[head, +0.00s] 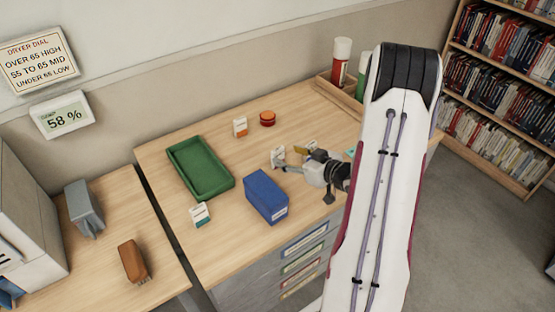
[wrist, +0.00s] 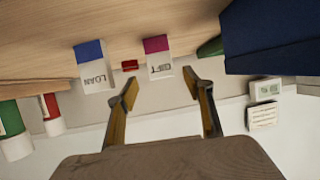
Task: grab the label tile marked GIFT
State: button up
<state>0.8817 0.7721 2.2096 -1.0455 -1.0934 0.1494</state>
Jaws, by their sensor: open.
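The label tile marked GIFT (wrist: 158,66) is white with a magenta band. Its lettering appears upside down in the wrist view. My gripper (wrist: 161,88) is open and empty, with the tile just beyond the gap between its fingertips. A second tile marked LOAN (wrist: 94,75), white with a blue band, stands to the left of GIFT in that view. In the head view my gripper (head: 287,160) is low over the table's right part, beside a small white tile (head: 278,157). Its marking cannot be read there.
A blue box (head: 266,196) stands left of my gripper, with a green tray (head: 220,191) beyond it. Other tiles stand at the back (head: 240,128) and front left (head: 200,215). A red round object (head: 267,118) is behind. A red bottle (head: 341,62) stands at the back right.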

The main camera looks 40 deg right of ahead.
aim_at(279, 154)
jog(key=shift+w+a+f, duration=0.1)
jog(key=shift+w+f, duration=0.15)
jog(key=shift+w, duration=0.3)
jog(key=shift+w+f, duration=0.1)
jog(key=shift+x, duration=2.5)
jog(key=c, duration=1.2)
